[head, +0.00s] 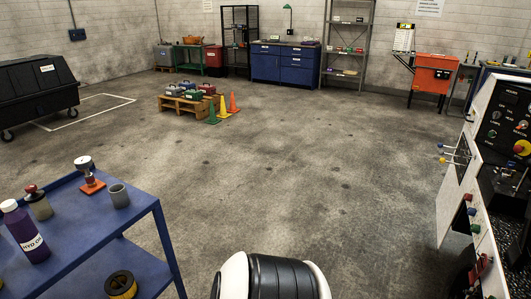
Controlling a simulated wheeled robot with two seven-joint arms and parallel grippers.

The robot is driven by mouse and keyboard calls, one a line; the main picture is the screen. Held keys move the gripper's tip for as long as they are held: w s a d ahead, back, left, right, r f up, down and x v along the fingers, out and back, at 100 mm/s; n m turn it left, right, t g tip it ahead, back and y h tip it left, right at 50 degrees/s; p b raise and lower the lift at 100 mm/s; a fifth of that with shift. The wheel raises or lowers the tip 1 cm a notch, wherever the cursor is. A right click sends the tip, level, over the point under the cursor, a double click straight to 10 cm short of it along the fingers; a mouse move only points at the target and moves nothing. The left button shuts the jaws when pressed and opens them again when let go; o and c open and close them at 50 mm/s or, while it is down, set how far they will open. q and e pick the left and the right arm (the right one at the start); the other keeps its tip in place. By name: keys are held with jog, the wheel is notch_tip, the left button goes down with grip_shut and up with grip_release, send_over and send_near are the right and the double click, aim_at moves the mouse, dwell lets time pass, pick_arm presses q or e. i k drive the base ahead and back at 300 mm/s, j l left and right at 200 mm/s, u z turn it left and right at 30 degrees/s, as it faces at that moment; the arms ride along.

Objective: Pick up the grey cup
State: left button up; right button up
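The grey cup (119,196) stands upright on the top of a blue cart (147,207), near the cart's far right corner, at the lower left of the head view. It looks like a small open cylinder. An orange-based item with a white round top (88,174) stands just behind and left of it. Neither of my grippers shows in the head view.
A jar with a red cap (39,204) and a purple bottle (27,234) stand on the cart; a black and yellow ring-shaped part (121,285) is on its lower shelf. A control panel machine (480,170) stands at right. The floor between is clear.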

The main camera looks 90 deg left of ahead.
aim_at(119, 197)
jog(key=u, duration=2.6)
